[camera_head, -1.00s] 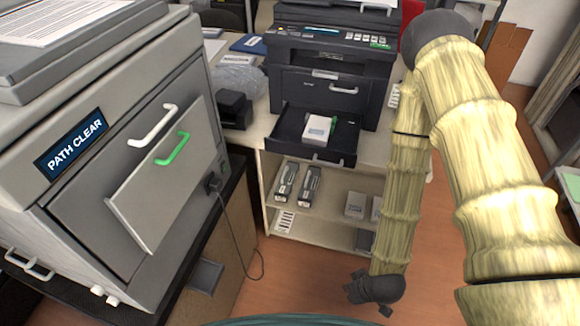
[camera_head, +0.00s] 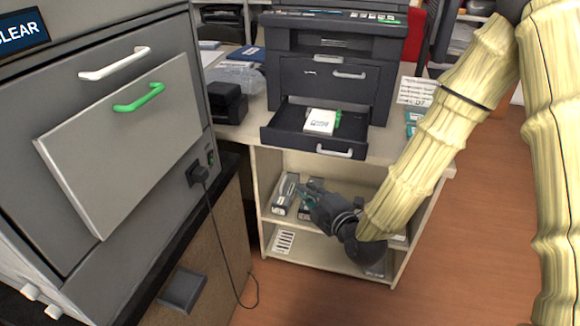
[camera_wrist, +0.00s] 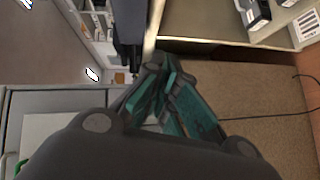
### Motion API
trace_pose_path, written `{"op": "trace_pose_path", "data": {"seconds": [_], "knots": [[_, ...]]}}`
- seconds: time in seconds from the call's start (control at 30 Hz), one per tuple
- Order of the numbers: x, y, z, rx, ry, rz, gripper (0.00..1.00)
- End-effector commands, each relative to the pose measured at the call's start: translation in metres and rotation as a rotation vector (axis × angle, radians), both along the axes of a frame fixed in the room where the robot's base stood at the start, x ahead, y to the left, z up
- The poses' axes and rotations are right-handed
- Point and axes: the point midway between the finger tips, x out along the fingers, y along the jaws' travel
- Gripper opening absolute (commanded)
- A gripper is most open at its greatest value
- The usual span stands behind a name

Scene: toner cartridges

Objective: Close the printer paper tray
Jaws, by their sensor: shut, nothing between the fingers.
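The dark printer (camera_head: 338,50) stands on the cabinet, and its paper tray (camera_head: 276,133) is pulled out at the front. The tray has a pale handle (camera_head: 334,152) and holds a white box (camera_head: 320,121) with a green thing beside it. My gripper (camera_head: 300,188) is shut and empty, below the tray and in front of the cabinet's upper shelf, apart from the tray. Its teal fingers are together in the wrist view (camera_wrist: 165,98). A dark slab at the top of the wrist view may be the tray; I cannot tell for sure.
A grey machine (camera_head: 60,90) with a tilted panel (camera_head: 120,140) and green handle (camera_head: 138,97) stands close on the left. A cord (camera_head: 225,245) hangs from it. The open cabinet (camera_head: 257,190) holds cartridges (camera_head: 284,195). Floor is free at right.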

Motion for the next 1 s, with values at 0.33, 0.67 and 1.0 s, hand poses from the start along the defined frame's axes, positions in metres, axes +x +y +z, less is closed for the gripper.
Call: {"op": "trace_pose_path", "data": {"seconds": [0.33, 0.67, 1.0], "knots": [[0.015, 0.01, 0.031, -0.106, -0.232, 0.027, 0.0], [0.05, 0.028, 0.032, -0.106, -0.236, 0.027, 0.0], [0.1, 0.053, 0.031, -0.106, -0.236, 0.026, 0.0]]}}
